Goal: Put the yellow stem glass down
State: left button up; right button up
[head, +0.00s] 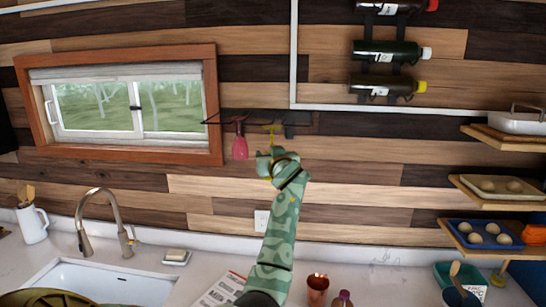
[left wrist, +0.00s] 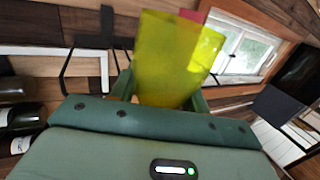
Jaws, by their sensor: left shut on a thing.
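My left gripper (head: 265,160) is raised at the wall, just below a dark wall rack (head: 215,122). It is shut on the yellow stem glass (left wrist: 175,60), whose see-through yellow bowl fills the space between the fingers in the left wrist view. In the head view only a thin yellow part of the glass (head: 270,129) shows above the gripper, at the rack. Whether the glass still touches the rack I cannot tell. A pink stem glass (head: 240,146) hangs upside down from the rack, left of the gripper. My right gripper is not in view.
Below is a pale counter with a sink (head: 95,283), faucet (head: 100,215), soap dish (head: 177,257), printed sheet (head: 222,291) and copper cup (head: 317,287). Bottles (head: 385,87) hang on the wall; shelves (head: 490,190) stand at right.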

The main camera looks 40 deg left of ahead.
pick_arm(q)
jog(key=shift+r, duration=0.2)
jog(key=shift+a, duration=0.2)
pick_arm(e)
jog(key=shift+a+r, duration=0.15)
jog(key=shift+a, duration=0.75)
pick_arm(q)
jog(key=shift+d, duration=0.1)
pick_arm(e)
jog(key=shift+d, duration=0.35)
